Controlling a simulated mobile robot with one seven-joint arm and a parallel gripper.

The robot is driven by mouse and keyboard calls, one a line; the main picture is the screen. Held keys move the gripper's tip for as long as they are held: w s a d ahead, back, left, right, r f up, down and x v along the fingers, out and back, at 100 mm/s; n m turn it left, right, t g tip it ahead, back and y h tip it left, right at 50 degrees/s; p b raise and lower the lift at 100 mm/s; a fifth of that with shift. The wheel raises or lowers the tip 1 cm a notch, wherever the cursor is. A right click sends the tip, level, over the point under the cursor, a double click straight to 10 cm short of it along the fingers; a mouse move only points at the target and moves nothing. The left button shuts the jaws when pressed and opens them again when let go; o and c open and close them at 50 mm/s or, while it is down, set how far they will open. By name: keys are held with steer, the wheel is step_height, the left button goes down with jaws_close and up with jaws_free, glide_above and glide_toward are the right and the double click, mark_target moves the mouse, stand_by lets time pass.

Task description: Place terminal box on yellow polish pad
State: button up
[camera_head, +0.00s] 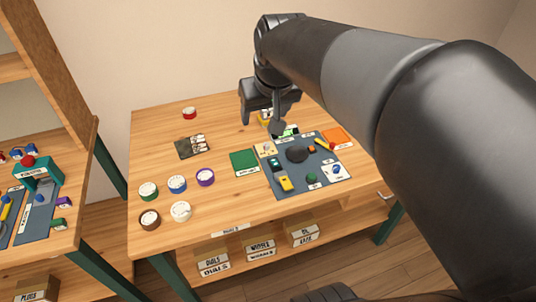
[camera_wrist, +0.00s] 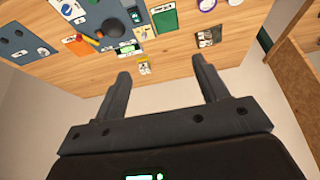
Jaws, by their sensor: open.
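My gripper (camera_wrist: 160,68) is open and empty, its two fingers apart over the back edge of the table. In the head view, my gripper (camera_head: 276,122) is at the back of the table, partly hidden by my arm. A small yellow item (camera_wrist: 143,68) with a pale label, likely the yellow polish pad, lies near the back edge; in the head view it (camera_head: 264,117) is partly covered by my gripper.
A green-screened device (camera_head: 288,131) sits at the mat's back edge. A green pad (camera_head: 243,160), an orange pad (camera_head: 334,137) and a dark labelled pad (camera_head: 190,149) lie around. Several round dials (camera_head: 177,184) stand at front left. The back left tabletop is mostly clear.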

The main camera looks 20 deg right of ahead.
steer(key=s+a+f, duration=0.1)
steer(key=s+f, duration=0.1)
steer(key=s, duration=0.4)
steer(key=s+a+f, duration=0.1)
steer(key=s+f, duration=0.2)
steer(key=s, duration=0.4)
steer(key=shift+s+t, duration=0.3)
steer(key=shift+r, duration=0.1)
